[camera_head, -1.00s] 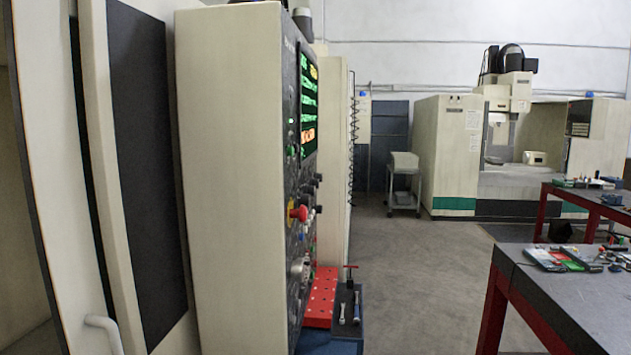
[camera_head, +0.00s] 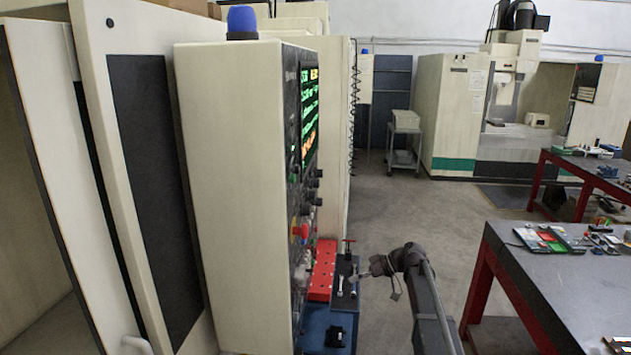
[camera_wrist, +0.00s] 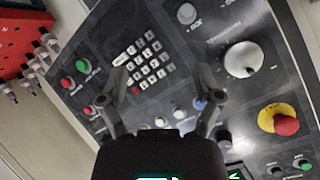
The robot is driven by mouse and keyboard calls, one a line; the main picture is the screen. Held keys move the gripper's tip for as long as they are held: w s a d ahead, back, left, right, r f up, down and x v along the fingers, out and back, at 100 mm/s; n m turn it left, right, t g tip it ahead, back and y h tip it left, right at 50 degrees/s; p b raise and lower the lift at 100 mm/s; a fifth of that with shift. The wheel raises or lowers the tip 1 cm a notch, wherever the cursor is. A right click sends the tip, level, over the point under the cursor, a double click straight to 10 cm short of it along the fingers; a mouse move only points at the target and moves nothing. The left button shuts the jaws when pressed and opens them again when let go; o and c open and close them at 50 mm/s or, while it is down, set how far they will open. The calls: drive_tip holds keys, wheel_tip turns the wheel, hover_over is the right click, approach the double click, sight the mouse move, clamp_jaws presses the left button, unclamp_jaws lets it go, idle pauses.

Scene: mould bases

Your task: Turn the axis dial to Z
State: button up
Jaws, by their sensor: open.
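The control panel (camera_wrist: 190,90) fills most of the wrist view. It carries a large silver dial (camera_wrist: 243,58) at the upper right, a black knob (camera_wrist: 223,138) below it and a grey knob (camera_wrist: 187,13) at the top. The labels are too blurred to tell which one is the axis dial. My gripper (camera_wrist: 163,88) is open and empty, with its fingers spread in front of the keypad (camera_wrist: 148,65), left of the silver dial. In the head view my gripper (camera_head: 375,267) is right of the panel's edge-on face, apart from it.
A red emergency stop (camera_wrist: 286,125) on a yellow base sticks out near the silver dial. A red perforated tray (camera_head: 322,270) and a dark tool board (camera_head: 345,275) sit beside the panel. A red-legged table (camera_head: 560,285) stands at right; open floor lies between.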

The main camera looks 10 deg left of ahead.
sight(314, 195)
drive_tip(key=w+r+n+y+p, duration=0.3)
drive_tip(key=w+r+p, duration=0.2)
drive_tip(key=r, duration=0.5)
drive_tip(key=w+r+n+y+p, duration=0.2)
drive_tip(key=w+r+p, duration=0.3)
drive_tip(key=w+r, duration=0.4)
wheel_tip(314, 195, up, 2)
drive_tip(key=shift+r+n+y, duration=0.1)
drive_tip(key=shift+n+y, duration=0.3)
drive_tip(key=shift+y, duration=0.1)
drive_tip(key=shift+a, duration=0.1)
drive_tip(key=a, duration=1.4)
drive_tip(key=shift+s, duration=0.3)
drive_tip(key=shift+d, duration=0.1)
drive_tip(key=c, duration=1.1)
